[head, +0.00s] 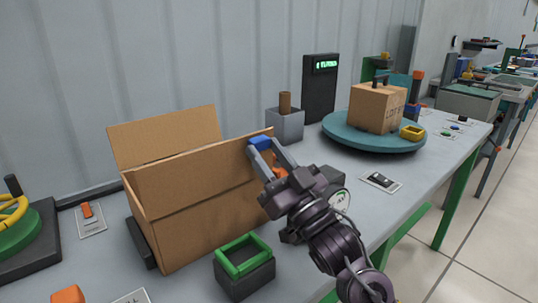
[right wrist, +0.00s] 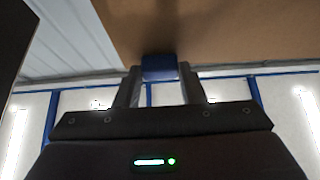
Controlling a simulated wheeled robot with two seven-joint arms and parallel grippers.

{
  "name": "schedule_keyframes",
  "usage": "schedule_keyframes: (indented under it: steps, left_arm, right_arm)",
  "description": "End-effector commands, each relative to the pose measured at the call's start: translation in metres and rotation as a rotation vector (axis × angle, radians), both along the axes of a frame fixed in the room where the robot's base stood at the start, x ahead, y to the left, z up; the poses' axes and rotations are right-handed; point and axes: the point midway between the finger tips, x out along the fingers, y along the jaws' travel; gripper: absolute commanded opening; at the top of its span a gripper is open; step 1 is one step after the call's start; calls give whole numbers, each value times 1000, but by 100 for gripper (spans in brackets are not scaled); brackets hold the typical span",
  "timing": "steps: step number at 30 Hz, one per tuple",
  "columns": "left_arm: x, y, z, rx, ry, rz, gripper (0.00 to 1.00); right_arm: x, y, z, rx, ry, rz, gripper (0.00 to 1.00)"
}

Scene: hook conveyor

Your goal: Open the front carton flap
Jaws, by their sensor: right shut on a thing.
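The brown cardboard carton (head: 205,230) stands open on the table in the head view. Its front flap (head: 200,178) stands roughly upright above the front wall, along a visible fold line. A blue tab (head: 259,142) sits at the flap's top right corner. My right gripper (head: 263,151) reaches in from the right and is shut on this tab. In the right wrist view the blue tab (right wrist: 159,66) is between the fingers, against the brown cardboard (right wrist: 220,30). The back flap (head: 165,137) stands up behind. The carton's inside is mostly hidden. My left gripper is out of view.
A green-rimmed dark bin (head: 245,279) stands close in front of the carton. A grey holder (head: 285,124) and a turntable (head: 345,138) with a closed box (head: 376,108) are to the right. A green wheel (head: 22,237) is at left. The wall is close behind.

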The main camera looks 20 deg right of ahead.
Motion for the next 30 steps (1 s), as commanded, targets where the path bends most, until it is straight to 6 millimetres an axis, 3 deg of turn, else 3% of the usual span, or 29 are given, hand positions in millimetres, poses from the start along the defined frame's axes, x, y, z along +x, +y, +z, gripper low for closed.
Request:
schedule_keyframes:
  steps: [1, 11, 12, 16, 25, 30]
  left_arm:
    - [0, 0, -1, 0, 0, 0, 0]
    - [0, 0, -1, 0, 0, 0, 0]
    - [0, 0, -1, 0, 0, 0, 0]
    - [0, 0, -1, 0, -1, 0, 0]
    - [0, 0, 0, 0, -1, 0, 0]
    - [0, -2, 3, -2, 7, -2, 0]
  right_arm:
    - [4, 4, -13, -12, 32, 7, 0]
    - [4, 4, -13, -12, 32, 7, 0]
    - [4, 4, -13, -12, 32, 7, 40]
    - [3, 3, -11, -10, 25, 6, 57]
    - [1, 2, -7, -6, 16, 4, 58]
    - [-10, -4, -16, -7, 18, 3, 58]
